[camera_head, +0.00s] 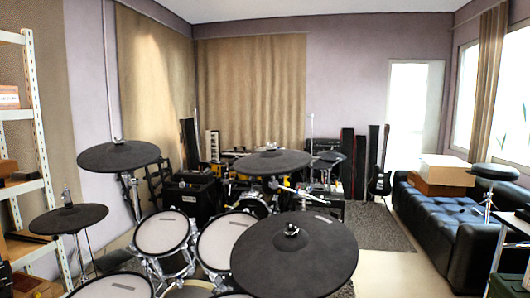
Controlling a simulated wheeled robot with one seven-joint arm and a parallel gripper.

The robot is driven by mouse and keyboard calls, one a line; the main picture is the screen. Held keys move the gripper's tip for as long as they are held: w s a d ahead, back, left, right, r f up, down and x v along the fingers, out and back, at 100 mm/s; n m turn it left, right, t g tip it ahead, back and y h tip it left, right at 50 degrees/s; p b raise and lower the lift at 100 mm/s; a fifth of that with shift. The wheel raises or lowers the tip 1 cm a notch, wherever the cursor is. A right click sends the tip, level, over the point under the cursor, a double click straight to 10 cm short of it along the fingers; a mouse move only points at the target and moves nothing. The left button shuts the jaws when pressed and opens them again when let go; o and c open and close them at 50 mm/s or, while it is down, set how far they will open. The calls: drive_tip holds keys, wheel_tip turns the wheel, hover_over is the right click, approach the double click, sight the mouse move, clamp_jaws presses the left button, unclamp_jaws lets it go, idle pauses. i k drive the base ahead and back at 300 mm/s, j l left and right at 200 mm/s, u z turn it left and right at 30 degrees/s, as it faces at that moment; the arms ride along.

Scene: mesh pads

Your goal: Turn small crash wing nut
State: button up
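An electronic drum kit with several black cymbal pads fills the front. One cymbal pad (105,158) is at upper left with a small nut (117,140) on top. Another cymbal pad (268,166) is at middle back with a nut (271,147) at its centre. A large cymbal pad (295,262) is at front right, with a dark nut (291,230) on top. A smaller pad (68,220) at far left has a taller fitting (67,196). I cannot tell which is the small crash, or how any nut is turned. My gripper is not in view.
White-topped drum pads (162,233) stand low between the cymbals. A metal shelf (38,120) is at the left edge. A black sofa (465,235) with boxes (445,171) on it stands at right. Some pale floor (390,270) is bare between kit and sofa.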

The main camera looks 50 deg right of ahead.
sight(270, 148)
drive_tip(key=z, duration=0.95)
